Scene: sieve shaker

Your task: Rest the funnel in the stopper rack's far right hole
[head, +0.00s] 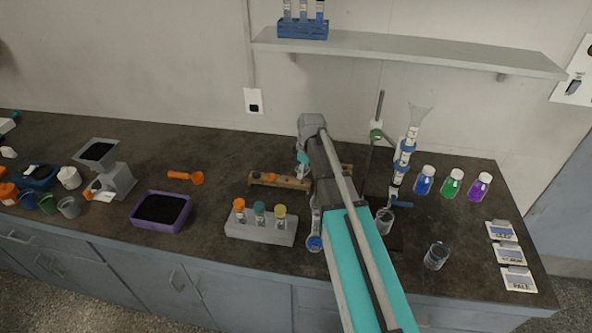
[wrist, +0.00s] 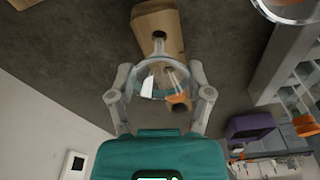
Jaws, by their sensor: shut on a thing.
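The wooden stopper rack (head: 290,183) lies across the middle of the bench, its middle covered by my arm. It holds an orange stopper (head: 270,177). In the wrist view the rack (wrist: 151,17) runs under my gripper, with one dark open hole (wrist: 158,36) and an orange stopper (wrist: 178,103). My gripper (wrist: 163,82) is shut on the clear funnel (wrist: 162,68), whose round rim shows between the fingers, over the rack. In the head view my arm hides the funnel.
A grey block with several capped vials (head: 262,230) stands in front of the rack. A stand with a blue clamp and glass column (head: 404,155) rises to the right, near a beaker (head: 384,221). A purple tray (head: 160,226) and orange scoop (head: 186,176) lie left.

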